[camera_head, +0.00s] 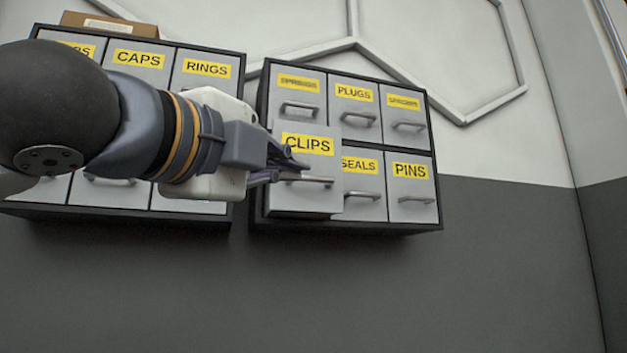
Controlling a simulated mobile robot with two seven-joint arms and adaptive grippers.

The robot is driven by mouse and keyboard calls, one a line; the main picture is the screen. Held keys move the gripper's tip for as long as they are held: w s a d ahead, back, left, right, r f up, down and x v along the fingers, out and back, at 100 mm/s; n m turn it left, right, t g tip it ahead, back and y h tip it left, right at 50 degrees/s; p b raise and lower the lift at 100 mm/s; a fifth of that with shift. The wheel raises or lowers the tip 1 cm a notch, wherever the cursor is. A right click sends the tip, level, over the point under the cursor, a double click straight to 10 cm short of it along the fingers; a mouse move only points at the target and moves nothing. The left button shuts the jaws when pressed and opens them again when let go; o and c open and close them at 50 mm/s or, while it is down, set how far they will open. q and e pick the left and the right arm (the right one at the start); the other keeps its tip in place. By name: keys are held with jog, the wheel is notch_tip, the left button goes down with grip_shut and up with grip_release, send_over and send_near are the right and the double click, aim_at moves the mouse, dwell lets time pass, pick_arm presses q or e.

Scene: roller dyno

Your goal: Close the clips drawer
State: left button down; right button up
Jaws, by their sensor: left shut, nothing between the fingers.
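The clips drawer (306,199) is a grey drawer front with a yellow CLIPS label and a metal bar handle. It sits at the lower left of the right-hand cabinet (436,190) and stands out from the drawers around it, so it is partly open. My left gripper (296,170) comes in from the left with its fingers shut and empty. Its fingertips overlap the left part of the clips drawer front, by the label and the left end of the handle. I cannot tell whether they touch it. My right gripper is not in view.
The other drawers in the right cabinet, such as PLUGS (353,112), SEALS (364,196) and PINS (411,188), look shut. A left cabinet (240,90) with CAPS and RINGS drawers is partly behind my arm. A cardboard box (130,24) lies on top. The right side is free.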

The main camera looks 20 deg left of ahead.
pick_arm(q)
send_near(314, 179)
jog(key=w+d, duration=0.2)
jog(key=d, duration=0.3)
jog(key=w, duration=0.1)
jog(key=w+a, duration=0.1)
jog(key=w, duration=0.1)
jog(key=shift+w+a+r, duration=0.15)
jog(key=shift+a, duration=0.15)
jog(key=shift+w+a, duration=0.15)
jog(key=shift+w, duration=0.2)
